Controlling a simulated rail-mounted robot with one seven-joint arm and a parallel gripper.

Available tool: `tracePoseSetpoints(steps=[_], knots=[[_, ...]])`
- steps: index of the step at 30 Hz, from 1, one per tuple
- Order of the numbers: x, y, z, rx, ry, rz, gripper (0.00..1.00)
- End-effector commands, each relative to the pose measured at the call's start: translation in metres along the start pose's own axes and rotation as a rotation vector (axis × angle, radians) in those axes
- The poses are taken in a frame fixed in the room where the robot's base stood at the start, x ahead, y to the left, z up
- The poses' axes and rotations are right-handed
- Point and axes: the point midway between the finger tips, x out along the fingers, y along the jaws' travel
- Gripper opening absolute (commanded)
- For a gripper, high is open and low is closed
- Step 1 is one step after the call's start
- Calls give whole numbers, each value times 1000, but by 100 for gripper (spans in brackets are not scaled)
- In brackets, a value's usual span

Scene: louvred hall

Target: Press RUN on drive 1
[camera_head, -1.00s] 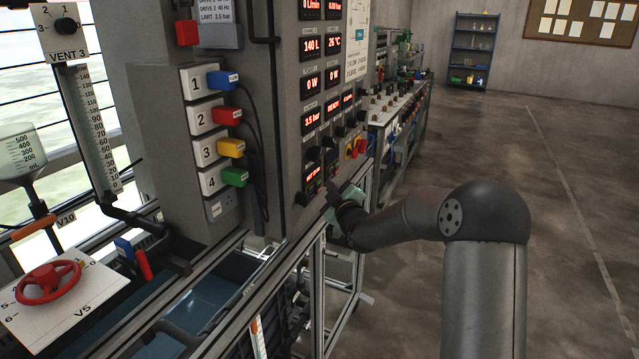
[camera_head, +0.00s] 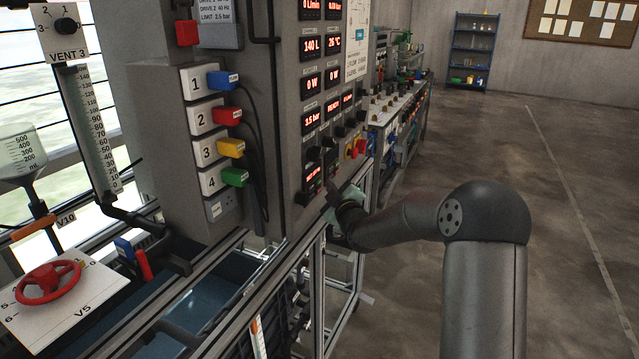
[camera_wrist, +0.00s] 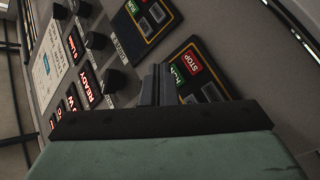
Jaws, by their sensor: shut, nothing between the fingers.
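A drive panel (camera_wrist: 207,88) with a yellow outline, a red STOP button (camera_wrist: 189,62) and a green RUN button (camera_wrist: 178,73) shows in the wrist view, tilted by the camera. A second outlined panel (camera_wrist: 150,22) lies above and left of it. I cannot read which one is drive 1. My gripper (camera_wrist: 156,80) is shut and empty. Its dark fingertips overlap the view just left of the RUN button; contact cannot be told. In the head view my gripper (camera_head: 333,190) is in front of the lower part of the grey cabinet, beside the small drive displays (camera_head: 312,180), and partly hides that area.
Black knobs (camera_wrist: 113,81) and red displays (camera_wrist: 80,78) sit close to the fingers. A red and yellow switch (camera_head: 355,148) is above my gripper in the head view. Coloured plugs (camera_head: 228,116) with cables hang left. The floor on the right is clear.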

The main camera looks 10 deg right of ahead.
Motion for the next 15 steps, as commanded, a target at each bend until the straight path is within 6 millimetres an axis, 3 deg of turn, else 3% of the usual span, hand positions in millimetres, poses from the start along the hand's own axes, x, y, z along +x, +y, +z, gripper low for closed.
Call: tracePoseSetpoints(steps=[15], knots=[[2, -3, -1, -1, 1, 0, 0]])
